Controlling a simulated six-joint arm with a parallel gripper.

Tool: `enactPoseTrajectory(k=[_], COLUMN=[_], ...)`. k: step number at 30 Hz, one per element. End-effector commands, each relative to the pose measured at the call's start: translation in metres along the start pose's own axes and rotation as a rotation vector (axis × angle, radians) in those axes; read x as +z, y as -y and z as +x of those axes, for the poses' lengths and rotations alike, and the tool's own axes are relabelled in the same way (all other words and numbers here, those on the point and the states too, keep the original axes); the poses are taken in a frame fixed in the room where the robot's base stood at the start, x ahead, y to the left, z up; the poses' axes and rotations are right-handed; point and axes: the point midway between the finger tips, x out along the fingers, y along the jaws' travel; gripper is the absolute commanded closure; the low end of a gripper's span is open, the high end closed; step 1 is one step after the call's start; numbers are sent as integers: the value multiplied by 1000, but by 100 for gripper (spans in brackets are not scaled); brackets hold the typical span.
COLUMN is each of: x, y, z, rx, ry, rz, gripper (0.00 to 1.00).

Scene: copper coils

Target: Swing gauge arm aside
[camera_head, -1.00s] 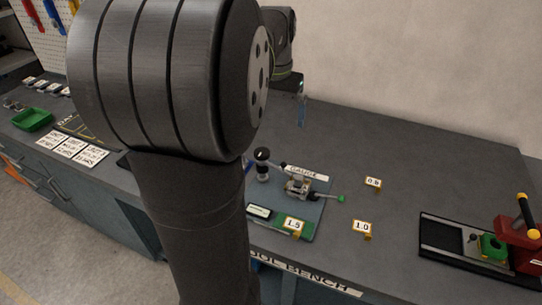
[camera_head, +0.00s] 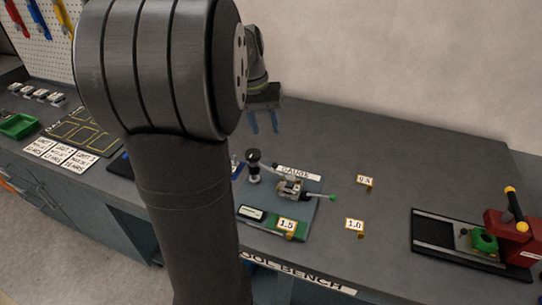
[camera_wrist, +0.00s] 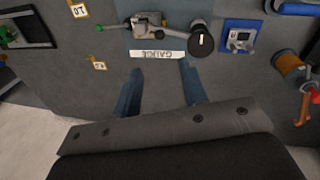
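The gauge (camera_head: 291,188) sits on a grey-blue plate on the bench, with a metal body and a black-topped post (camera_head: 253,158) at its left. A thin arm with a green tip (camera_head: 333,198) sticks out to the right of the body. In the wrist view the gauge body (camera_wrist: 147,24) is at the top, with the green tip (camera_wrist: 98,28) left and the round black top (camera_wrist: 201,43) right. My gripper (camera_head: 265,129) is open and empty, above the bench behind the gauge. Its two spread fingers (camera_wrist: 160,88) point toward the gauge label, touching nothing.
A small display (camera_head: 252,214) and a 1.5 tag (camera_head: 287,225) are at the plate's front. A 1.0 tag (camera_head: 354,225) and another tag (camera_head: 365,181) stand right. A copper spool (camera_wrist: 290,66) shows in the wrist view.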

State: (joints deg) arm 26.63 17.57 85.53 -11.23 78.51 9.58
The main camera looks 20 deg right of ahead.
Motion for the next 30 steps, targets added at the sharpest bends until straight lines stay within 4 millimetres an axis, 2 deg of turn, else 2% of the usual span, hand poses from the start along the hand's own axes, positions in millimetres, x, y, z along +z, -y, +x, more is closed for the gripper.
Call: enactPoseTrajectory(k=[1, 9, 15, 21, 30], x=[1, 1, 0, 0, 0], y=[0, 0, 0, 0, 0], z=[13, 72, 105, 120, 122], rx=[1, 0, 0, 0, -1], ry=[6, 5, 3, 1, 0], rz=[0, 0, 1, 1, 1], gripper=[61, 61, 61, 61, 61])
